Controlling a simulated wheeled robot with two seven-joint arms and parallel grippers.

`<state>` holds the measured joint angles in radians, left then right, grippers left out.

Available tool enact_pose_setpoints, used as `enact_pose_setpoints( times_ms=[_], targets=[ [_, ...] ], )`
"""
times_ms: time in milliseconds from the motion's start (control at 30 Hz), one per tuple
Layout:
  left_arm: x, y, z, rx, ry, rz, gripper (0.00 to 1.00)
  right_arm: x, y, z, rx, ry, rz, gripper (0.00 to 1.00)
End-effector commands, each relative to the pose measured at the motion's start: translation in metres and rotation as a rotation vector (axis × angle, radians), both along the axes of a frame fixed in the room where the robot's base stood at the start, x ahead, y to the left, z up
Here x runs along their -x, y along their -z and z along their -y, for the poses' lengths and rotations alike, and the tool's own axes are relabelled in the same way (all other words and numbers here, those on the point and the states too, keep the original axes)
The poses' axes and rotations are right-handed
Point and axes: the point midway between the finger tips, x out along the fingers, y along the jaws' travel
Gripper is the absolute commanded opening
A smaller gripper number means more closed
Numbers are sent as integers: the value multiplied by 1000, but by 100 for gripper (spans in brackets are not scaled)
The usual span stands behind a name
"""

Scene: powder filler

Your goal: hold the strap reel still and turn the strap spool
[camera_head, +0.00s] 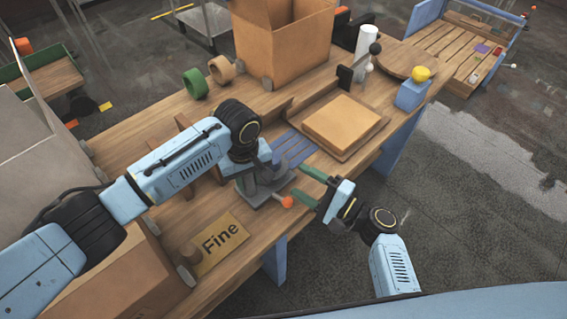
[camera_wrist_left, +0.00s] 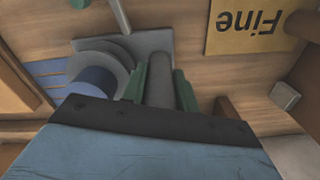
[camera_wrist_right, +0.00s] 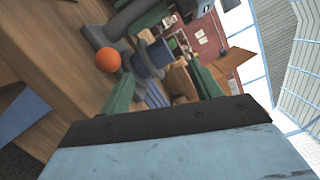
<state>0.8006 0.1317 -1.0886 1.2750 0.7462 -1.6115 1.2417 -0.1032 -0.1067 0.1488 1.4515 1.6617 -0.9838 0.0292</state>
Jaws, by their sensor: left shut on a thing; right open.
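The strap reel (camera_head: 262,192) is a grey stand on the near edge of the workbench, partly hidden by my left wrist. Its strap spool shows blue with a grey flange in the left wrist view (camera_wrist_left: 95,82) and in the right wrist view (camera_wrist_right: 150,60). An orange knob (camera_head: 287,201) sticks out on the near side of the reel; it also shows in the right wrist view (camera_wrist_right: 108,60). My left gripper (camera_wrist_left: 161,80) is shut on the reel's grey post between its green fingers. My right gripper (camera_head: 298,180) is open and empty, right of the orange knob, fingers pointing at the reel.
Blue straps (camera_head: 293,149) lie just behind the reel. A "Fine" sign (camera_head: 220,242) lies on the bench left of it. A cardboard package (camera_head: 342,124) sits to the right, and a large open box (camera_head: 285,40) stands behind. Free air lies off the bench's near edge.

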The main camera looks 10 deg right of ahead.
Motion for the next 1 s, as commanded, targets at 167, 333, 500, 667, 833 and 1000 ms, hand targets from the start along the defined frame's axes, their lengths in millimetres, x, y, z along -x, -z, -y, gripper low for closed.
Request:
enact_pose_setpoints(
  times_ms=[167,333,500,667,833,1000],
  targets=[
    [-1,-1,0,2,0,2,0,-12,0,8,-200,-133,-246,63],
    [-1,-1,0,1,0,3,0,-20,-1,21,-370,-235,-517,63],
    [-1,-1,0,1,0,3,0,-28,-4,37,-508,-305,-784,63],
    [-1,-1,0,1,0,3,0,-31,-8,48,-593,-342,-969,63],
    [-1,-1,0,2,0,3,0,-33,-10,54,-635,-357,-1064,63],
    [-1,-1,0,2,0,3,0,-38,-11,40,-645,-361,-1082,63]
  ],
)
